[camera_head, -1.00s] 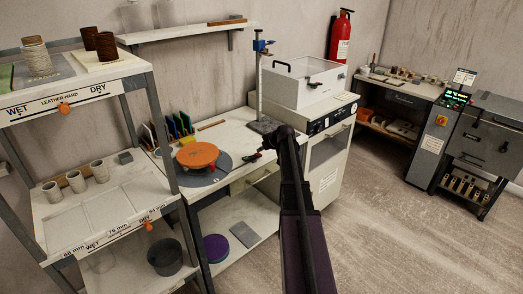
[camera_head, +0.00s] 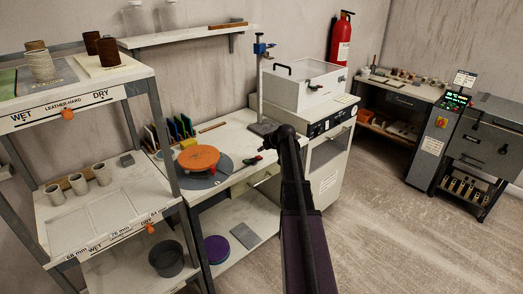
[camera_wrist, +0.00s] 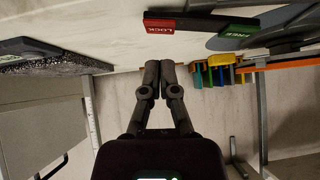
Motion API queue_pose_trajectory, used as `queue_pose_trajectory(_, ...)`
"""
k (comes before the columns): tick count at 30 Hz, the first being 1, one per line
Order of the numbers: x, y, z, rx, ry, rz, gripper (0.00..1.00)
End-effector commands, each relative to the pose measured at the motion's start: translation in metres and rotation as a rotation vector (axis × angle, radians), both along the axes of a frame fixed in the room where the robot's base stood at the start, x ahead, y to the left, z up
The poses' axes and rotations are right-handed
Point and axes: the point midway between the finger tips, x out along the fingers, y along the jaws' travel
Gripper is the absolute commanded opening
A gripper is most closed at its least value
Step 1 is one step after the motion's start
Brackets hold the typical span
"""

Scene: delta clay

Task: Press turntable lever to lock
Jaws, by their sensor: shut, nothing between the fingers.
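The lever shows in the wrist view as a dark bar with a red end marked LOCK (camera_wrist: 172,25) and a green end (camera_wrist: 239,31) towards the turntable. The grey turntable (camera_wrist: 268,40) is at the upper right there. In the head view the turntable carries an orange disc (camera_head: 199,158) on the white workbench. Small red and green marks lie to its right by the bench edge. My gripper (camera_wrist: 159,68) is shut and empty, its fingertips together near the bench edge, apart from the lever in the picture. In the head view my arm partly hides that area.
A shelf rack (camera_head: 108,213) with cups stands left of the bench. Coloured upright plates (camera_head: 180,129) stand behind the turntable. A stand with a blue clamp (camera_head: 262,47) and a white cabinet (camera_head: 325,155) are to the right. Open floor (camera_head: 385,215) lies at the right.

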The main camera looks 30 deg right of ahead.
Motion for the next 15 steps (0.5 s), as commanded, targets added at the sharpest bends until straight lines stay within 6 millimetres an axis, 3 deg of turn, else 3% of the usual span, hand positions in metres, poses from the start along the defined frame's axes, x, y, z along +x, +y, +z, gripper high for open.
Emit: queue_pose_trajectory(15, -0.004, -0.006, 0.043, 0.001, 0.000, 0.001, 0.00)
